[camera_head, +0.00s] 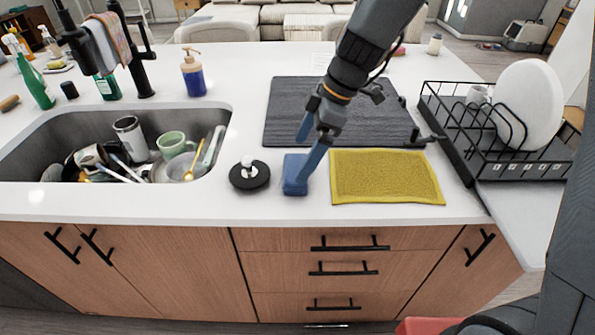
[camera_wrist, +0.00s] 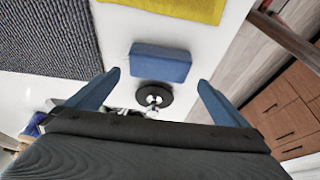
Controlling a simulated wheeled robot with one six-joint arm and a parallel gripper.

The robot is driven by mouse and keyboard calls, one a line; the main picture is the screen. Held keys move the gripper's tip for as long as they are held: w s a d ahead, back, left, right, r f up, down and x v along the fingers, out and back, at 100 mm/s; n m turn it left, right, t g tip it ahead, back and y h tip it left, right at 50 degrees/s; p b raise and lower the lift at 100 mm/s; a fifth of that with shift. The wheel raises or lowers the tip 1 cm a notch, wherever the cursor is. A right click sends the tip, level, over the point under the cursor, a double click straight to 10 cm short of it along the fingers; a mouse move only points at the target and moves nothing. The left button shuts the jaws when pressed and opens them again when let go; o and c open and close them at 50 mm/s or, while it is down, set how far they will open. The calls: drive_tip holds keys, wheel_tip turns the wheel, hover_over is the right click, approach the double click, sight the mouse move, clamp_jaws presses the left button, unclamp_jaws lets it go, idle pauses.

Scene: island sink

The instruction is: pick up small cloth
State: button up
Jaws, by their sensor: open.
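A yellow cloth (camera_head: 385,177) lies flat on the white counter near its front edge. Part of it shows at the top of the wrist view (camera_wrist: 180,8). A multicoloured cloth (camera_head: 109,42) hangs over the faucet. My gripper (camera_head: 302,155) is open and empty, pointing down over the counter, left of the yellow cloth. In the wrist view a blue sponge (camera_wrist: 160,63) lies ahead of the open fingers (camera_wrist: 158,82). In the head view one finger overlaps the sponge (camera_head: 293,178); I cannot tell if it touches.
A round black holder (camera_head: 249,176) stands left of the sponge. The sink (camera_head: 40,150) with dishes is further left. A dark ribbed mat (camera_head: 350,112) lies behind the yellow cloth. A black dish rack (camera_head: 500,165) with a white plate (camera_head: 530,103) stands at right.

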sight(295, 167)
drive_tip(key=shift+p+x, duration=1.2)
drive_tip(key=shift+x, duration=1.85)
drive_tip(key=shift+w+d, duration=0.1)
drive_tip(key=shift+w, duration=0.05)
drive_tip(key=shift+c, duration=0.4)
drive_tip(key=c, duration=0.7)
drive_tip(key=shift+c, duration=0.2)
wheel_tip(295, 167, up, 10)
drive_tip(key=shift+b, duration=1.25)
